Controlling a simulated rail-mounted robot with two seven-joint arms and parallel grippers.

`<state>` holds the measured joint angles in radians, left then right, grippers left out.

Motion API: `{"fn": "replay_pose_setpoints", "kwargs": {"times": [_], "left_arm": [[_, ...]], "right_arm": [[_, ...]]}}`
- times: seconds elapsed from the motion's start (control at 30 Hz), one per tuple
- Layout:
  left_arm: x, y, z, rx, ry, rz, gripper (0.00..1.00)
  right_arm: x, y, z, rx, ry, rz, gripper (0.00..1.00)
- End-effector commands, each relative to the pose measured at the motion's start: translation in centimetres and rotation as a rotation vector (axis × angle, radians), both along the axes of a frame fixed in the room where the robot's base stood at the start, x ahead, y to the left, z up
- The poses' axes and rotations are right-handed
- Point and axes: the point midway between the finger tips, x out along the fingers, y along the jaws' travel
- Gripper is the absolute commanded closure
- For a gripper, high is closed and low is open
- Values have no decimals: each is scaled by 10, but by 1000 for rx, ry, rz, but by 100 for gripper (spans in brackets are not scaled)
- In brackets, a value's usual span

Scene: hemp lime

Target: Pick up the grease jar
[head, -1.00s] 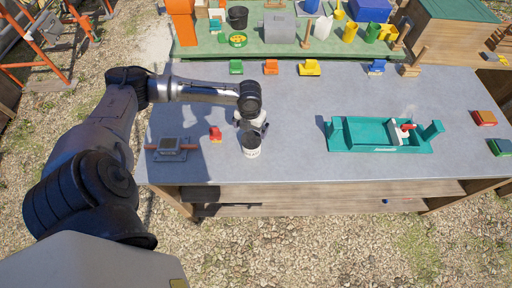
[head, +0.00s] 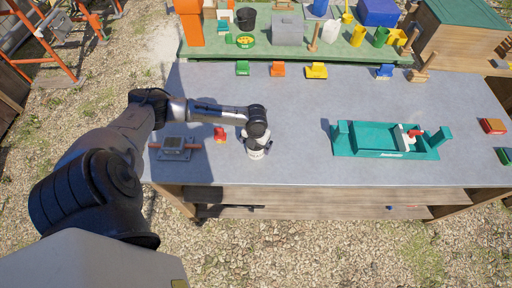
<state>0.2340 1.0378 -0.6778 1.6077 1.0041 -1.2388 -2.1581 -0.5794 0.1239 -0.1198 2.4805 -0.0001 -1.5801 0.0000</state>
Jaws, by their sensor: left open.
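A small white jar (head: 256,155), which I take to be the grease jar, stands upright near the front edge of the grey workbench (head: 300,112). My left gripper (head: 257,147) points down right over it and hides its upper part. The jaws are open; their fingertips are mostly hidden by the wrist, and I cannot tell whether they touch the jar. My right gripper is not in view.
A small red object (head: 219,135) and a grey device with an orange bar (head: 173,148) are left of the jar. A teal tray (head: 375,150) lies to the right. Several coloured blocks line the back edge. The bench middle is clear.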

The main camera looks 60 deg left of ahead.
Motion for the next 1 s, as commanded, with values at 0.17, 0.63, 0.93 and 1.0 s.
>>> {"fn": "replay_pose_setpoints", "kwargs": {"times": [0.17, 0.63, 0.93, 1.0], "left_arm": [[0, 0, -1, 0, 0, -1, 0], [-1, 0, -1, 0, 0, -1, 36], [0, 0, -1, 0, 0, -1, 55], [0, 0, 0, 1, -1, -1, 55]], "right_arm": [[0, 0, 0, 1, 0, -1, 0], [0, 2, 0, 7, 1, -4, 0], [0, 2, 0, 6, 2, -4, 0], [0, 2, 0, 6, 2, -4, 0]]}}
